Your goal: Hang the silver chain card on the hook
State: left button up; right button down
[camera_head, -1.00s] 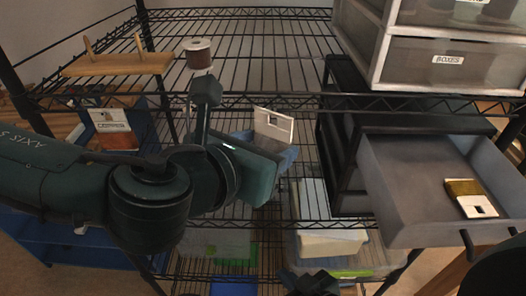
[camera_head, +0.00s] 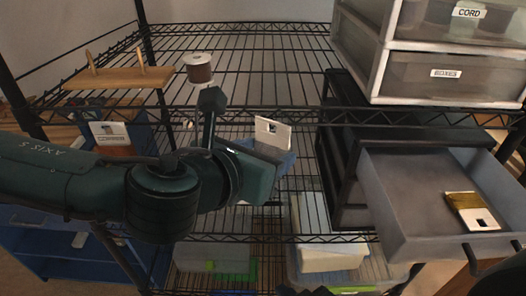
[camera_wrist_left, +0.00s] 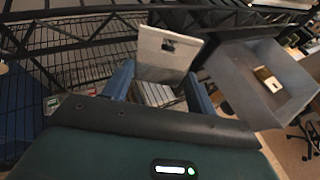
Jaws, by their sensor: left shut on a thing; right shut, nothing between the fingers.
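A pale card with a small dark square mark (camera_head: 273,133) stands upright in my left gripper (camera_head: 278,152), in front of the wire shelving. In the left wrist view the card (camera_wrist_left: 165,55) rises between the two blue fingers, which are shut on it. Its printing is too small to read. A wooden board with two upright pegs (camera_head: 118,75) lies on the upper shelf at the left; the held card is to the right of it and lower. My right gripper's fingers are not visible; only a dark edge shows at the bottom of the head view.
A grey drawer (camera_head: 410,190) stands open at the right with a gold and white card (camera_head: 472,210) inside. Clear drawers (camera_head: 450,75) sit above it. A brown spool (camera_head: 199,68) is on the upper shelf. The upper shelf's middle is clear.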

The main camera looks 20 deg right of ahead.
pick_arm(q)
jog(key=o, duration=1.1)
jog(key=shift+c, duration=0.2)
